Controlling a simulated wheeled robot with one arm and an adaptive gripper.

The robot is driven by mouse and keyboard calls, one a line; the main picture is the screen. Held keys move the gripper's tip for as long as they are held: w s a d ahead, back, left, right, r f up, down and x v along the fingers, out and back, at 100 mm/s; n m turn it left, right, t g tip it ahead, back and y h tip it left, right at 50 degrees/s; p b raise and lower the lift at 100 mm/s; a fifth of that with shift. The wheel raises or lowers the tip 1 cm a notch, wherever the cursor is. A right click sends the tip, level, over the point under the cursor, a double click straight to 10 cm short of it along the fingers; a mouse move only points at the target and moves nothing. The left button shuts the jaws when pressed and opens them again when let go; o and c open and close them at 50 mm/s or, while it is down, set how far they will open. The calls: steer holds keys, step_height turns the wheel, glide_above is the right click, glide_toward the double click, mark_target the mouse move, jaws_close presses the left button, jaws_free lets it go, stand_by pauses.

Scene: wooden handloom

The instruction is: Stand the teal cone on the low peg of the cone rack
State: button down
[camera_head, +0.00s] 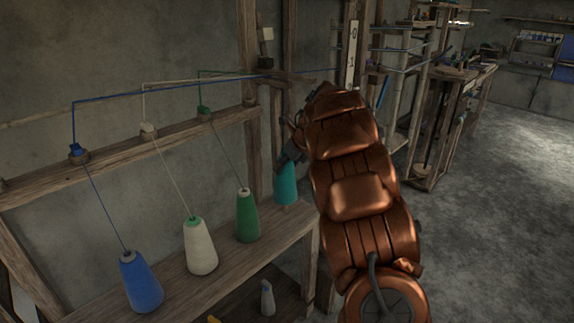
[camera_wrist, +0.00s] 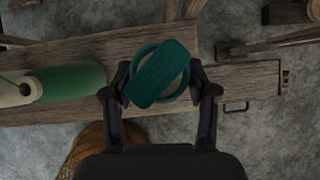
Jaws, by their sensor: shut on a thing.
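The teal cone (camera_head: 287,186) is upright, or nearly so, at the right end of the cone rack's lower board (camera_head: 180,275). It is right of the green cone (camera_head: 247,217). My gripper (camera_head: 288,158) is shut on its upper part from above. In the wrist view the teal cone (camera_wrist: 160,72) fills the space between my two fingers (camera_wrist: 160,93), over the board (camera_wrist: 250,80). The cone hides what is under it, so I cannot tell whether its base touches the board or sits over a peg. No bare low peg is clearly visible.
A white cone (camera_head: 200,247) and a blue cone (camera_head: 141,283) stand farther left on the board, with threads running up to the upper rail (camera_head: 110,155). A grey cone (camera_head: 267,298) stands lower down. Wooden posts (camera_head: 248,60) rise behind. Open floor (camera_head: 480,220) lies to the right.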

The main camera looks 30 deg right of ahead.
mark_target(287, 176)
steer(key=shift+f, duration=0.15)
steer(key=shift+f+b, duration=0.6)
steer(key=shift+f, duration=0.7)
steer(key=shift+f+b, duration=0.45)
steer(key=shift+f, duration=0.4)
stand_by(0.9)
steer(key=shift+c, duration=1.2)
jaws_free()
steer(key=shift+o, duration=0.3)
steer(key=shift+o, duration=0.9)
steer(key=shift+r+p, duration=0.1)
steer(key=shift+p, duration=0.25)
